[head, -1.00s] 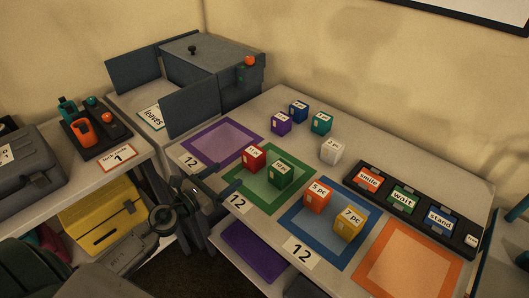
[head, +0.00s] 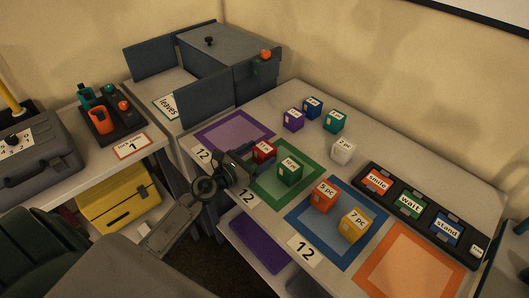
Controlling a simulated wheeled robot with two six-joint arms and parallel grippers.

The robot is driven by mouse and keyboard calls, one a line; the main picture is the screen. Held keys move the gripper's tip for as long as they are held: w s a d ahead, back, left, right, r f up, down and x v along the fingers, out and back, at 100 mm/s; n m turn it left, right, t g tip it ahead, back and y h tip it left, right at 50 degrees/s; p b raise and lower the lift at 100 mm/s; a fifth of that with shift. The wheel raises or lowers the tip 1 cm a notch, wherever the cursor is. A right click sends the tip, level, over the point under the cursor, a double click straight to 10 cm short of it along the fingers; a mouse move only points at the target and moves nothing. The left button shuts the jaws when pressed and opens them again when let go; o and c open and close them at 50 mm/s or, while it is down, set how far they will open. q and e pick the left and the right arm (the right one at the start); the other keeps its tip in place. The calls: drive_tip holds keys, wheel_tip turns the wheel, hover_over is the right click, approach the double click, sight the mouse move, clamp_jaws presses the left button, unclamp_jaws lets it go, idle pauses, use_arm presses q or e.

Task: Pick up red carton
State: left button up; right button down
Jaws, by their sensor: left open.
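The red carton (head: 264,151) is a small cube with a white label. It stands on the table at the upper left corner of the green-bordered mat (head: 267,192). My left gripper (head: 253,160) is open at the carton, with its fingers around or just beside it; I cannot tell whether they touch. The gripper hides part of the carton's lower side. My right gripper does not show.
A green carton (head: 290,171) stands close to the right of the red one. Orange (head: 324,196) and yellow (head: 354,225) cartons stand on the blue mat (head: 295,221). Purple (head: 293,120), blue (head: 313,106), teal (head: 334,121) and white (head: 343,150) cartons stand farther back.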

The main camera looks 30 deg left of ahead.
sight(269, 147)
use_arm(q)
drive_tip(key=x, duration=0.5)
drive_tip(key=shift+p, duration=0.4)
drive_tip(key=shift+s, duration=0.1)
drive_tip(key=c, duration=1.1)
